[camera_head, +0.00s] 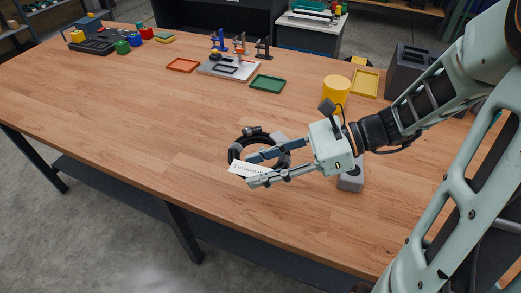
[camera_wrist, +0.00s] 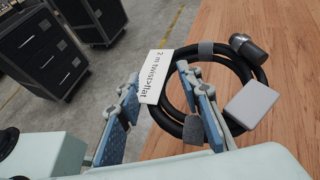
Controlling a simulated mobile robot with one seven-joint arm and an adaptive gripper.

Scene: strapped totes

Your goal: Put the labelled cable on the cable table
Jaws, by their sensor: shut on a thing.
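A coiled black cable (camera_head: 234,151) with a white label (camera_head: 243,169) is over the front middle of the wooden bench. In the wrist view the cable (camera_wrist: 172,123) has a dark cylindrical connector, and its label (camera_wrist: 154,77) reads "2 m twist>flat". My gripper (camera_head: 251,170) is shut on the cable. In the wrist view my gripper (camera_wrist: 158,75) has one finger within the ring and the other outside it, with the label near the fingertips. I cannot tell whether the coil touches the bench. No table is marked as the cable table.
The wooden bench (camera_head: 140,120) is mostly clear at left. Red (camera_head: 182,65), green (camera_head: 267,82) and yellow (camera_head: 365,82) trays lie toward the back. A yellow cylinder (camera_head: 336,91) and a grey block (camera_head: 351,179) stand near my arm. A white-topped side table (camera_head: 309,25) stands behind.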

